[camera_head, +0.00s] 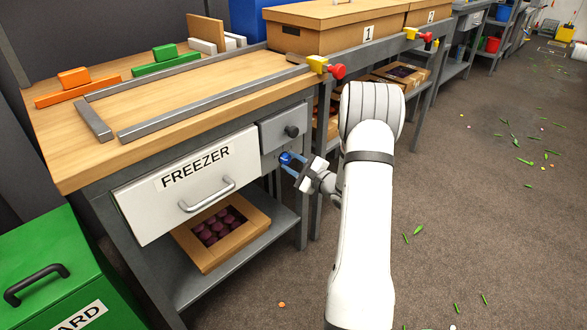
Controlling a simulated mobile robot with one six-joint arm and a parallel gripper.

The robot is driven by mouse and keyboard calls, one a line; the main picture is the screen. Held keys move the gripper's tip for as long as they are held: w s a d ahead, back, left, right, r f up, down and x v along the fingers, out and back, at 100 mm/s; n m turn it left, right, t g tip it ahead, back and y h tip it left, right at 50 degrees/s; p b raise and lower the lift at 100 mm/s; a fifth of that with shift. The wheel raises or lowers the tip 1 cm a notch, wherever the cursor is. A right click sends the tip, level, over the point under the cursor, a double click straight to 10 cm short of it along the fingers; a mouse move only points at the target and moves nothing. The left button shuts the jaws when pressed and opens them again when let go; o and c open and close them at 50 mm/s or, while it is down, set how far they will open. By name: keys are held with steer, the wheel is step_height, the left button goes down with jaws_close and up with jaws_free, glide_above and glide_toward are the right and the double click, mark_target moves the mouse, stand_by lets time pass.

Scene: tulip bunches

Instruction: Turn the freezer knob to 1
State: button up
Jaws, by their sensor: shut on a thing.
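The white freezer drawer (150,206) with its FREEZER label and bar handle is in the front of the workbench, and it looks shut. To its right is a grey control panel (268,136) with a dark round knob (291,131). The knob's setting is too small to read. My gripper (287,160) is just below this panel, at the right end of the bench. It is shut on a small blue thing (285,157), partly hidden by the jaws. I cannot tell whether the blue thing is attached to the bench. The dark knob appears apart from the jaws.
Yellow clamps with red knobs (337,71) are at the bench's right edge. A cardboard box marked 1 (334,29) stands behind. An open box (237,250) of dark round things is on the lower shelf. A green bin (48,262) is at left.

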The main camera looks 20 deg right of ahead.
stand_by(0.4)
steer(key=o, duration=1)
steer(key=p+v, duration=0.1)
steer(key=v, duration=0.6)
steer(key=shift+s+d, duration=0.15)
steer(key=shift+s, duration=0.2)
